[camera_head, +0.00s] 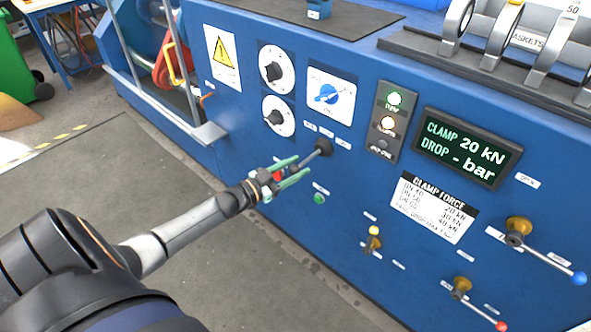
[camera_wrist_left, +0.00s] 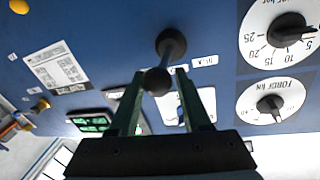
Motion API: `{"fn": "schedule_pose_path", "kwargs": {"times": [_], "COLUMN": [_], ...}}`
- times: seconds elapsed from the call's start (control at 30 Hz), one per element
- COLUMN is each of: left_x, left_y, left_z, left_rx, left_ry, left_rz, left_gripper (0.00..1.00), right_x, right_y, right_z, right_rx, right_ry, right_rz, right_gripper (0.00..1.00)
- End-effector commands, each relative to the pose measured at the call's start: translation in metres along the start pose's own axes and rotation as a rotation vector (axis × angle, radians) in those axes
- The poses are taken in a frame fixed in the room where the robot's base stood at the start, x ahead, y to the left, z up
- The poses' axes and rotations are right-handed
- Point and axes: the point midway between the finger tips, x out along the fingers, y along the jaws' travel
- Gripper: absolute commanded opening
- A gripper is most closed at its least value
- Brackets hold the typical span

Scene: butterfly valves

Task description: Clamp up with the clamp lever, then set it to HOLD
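The clamp lever, a dark lever (camera_head: 318,151) with a round black base, sticks out from the blue panel toward my left gripper (camera_head: 291,172). In the left wrist view its black ball knob (camera_wrist_left: 158,81) lies near the fingertips of my left gripper (camera_wrist_left: 160,75), with a finger on each side. The display (camera_head: 468,147) reads CLAMP 20 kN and DROP - bar. My right gripper is out of view.
Two dials (camera_head: 276,70) and a blue selector knob (camera_head: 327,94) sit above the lever. A green button (camera_head: 319,198) is below it. A brass valve with a blue-tipped handle (camera_head: 578,278) and one with a red-tipped handle (camera_head: 501,325) project at lower right.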

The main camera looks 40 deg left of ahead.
Motion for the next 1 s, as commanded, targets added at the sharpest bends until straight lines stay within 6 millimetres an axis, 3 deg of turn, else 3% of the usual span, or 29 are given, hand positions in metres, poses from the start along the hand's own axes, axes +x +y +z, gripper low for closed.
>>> {"fn": "schedule_pose_path", "kwargs": {"times": [0.2,0.57,1.0], "left_x": [-0.001,-0.009,-0.086], "left_y": [0.002,0.003,0.002], "left_z": [0.001,0.003,0.002], "left_rx": [0.0,-0.001,-0.001], "left_ry": [-0.002,-0.005,-0.007], "left_rz": [0.002,0.004,0.004], "left_gripper": [0.7,0.7,0.7], "right_x": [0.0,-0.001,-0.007], "right_y": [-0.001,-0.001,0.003], "right_z": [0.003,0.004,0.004], "right_rx": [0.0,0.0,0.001], "right_ry": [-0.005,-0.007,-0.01], "right_rz": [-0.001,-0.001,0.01], "right_gripper": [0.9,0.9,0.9]}}
